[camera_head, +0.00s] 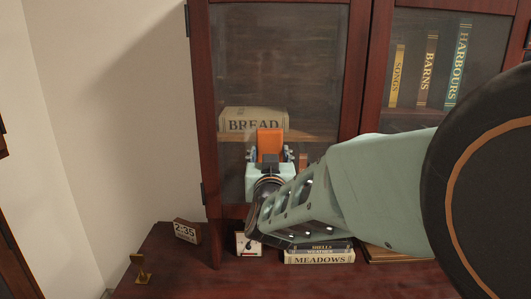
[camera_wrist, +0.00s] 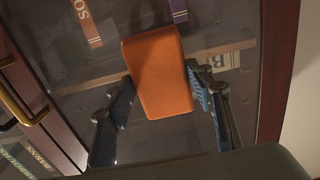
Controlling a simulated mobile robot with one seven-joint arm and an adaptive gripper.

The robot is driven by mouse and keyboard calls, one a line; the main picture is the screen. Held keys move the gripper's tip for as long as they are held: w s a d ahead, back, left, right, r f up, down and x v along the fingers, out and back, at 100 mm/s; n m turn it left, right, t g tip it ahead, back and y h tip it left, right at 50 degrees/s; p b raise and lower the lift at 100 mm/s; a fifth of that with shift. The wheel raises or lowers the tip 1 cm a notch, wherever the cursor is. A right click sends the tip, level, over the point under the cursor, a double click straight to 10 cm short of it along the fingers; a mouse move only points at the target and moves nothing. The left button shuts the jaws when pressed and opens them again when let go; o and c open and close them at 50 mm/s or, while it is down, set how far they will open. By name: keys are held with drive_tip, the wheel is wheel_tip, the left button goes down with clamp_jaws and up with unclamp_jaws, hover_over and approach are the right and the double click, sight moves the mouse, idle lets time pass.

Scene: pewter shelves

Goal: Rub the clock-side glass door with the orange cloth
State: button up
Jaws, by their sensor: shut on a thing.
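The orange cloth (camera_head: 270,142) looks like a thick folded pad, and in the wrist view (camera_wrist: 158,75) it sits between the fingers. My gripper (camera_head: 269,158) is shut on it, in front of the left glass door (camera_head: 280,60). In the wrist view my gripper (camera_wrist: 163,92) has a finger at each side of the cloth. I cannot tell whether the cloth touches the glass. The clock (camera_head: 187,231), reading 2:35, stands on the wooden top at the left, beside this door. The lower part of the door is partly hidden by my arm.
Behind the left door lies a BREAD book (camera_head: 253,120) on a shelf. The right glass door (camera_head: 420,60) has several upright books behind it. A pale wall is at left.

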sight(277, 143)
drive_tip(key=shift+w+a+p, duration=0.15)
drive_tip(key=shift+a+p, duration=0.55)
drive_tip(key=shift+a, duration=2.65)
drive_tip(key=shift+r+p, duration=0.75)
drive_tip(key=shift+r, duration=0.25)
drive_tip(key=shift+d+f+b, duration=0.15)
drive_tip(key=shift+d+b, duration=2)
drive_tip(key=shift+d, duration=2.15)
drive_tip(key=shift+s+d+r+b, duration=0.2)
drive_tip(key=shift+d+b, duration=0.3)
drive_tip(key=shift+d, duration=0.25)
drive_tip(key=shift+s+d+r+b, duration=0.15)
drive_tip(key=shift+d+b, duration=0.35)
drive_tip(key=shift+d, duration=0.25)
drive_tip(key=shift+w+a+p, duration=0.1)
drive_tip(key=shift+a+p, duration=0.6)
drive_tip(key=shift+a, duration=0.85)
drive_tip(key=shift+w+a+f+p, duration=0.15)
drive_tip(key=shift+a+p, duration=0.55)
drive_tip(key=shift+a, duration=1.15)
drive_tip(key=shift+a+f+p, duration=0.1)
drive_tip(key=shift+a+p, duration=0.55)
drive_tip(key=shift+a, duration=1.8)
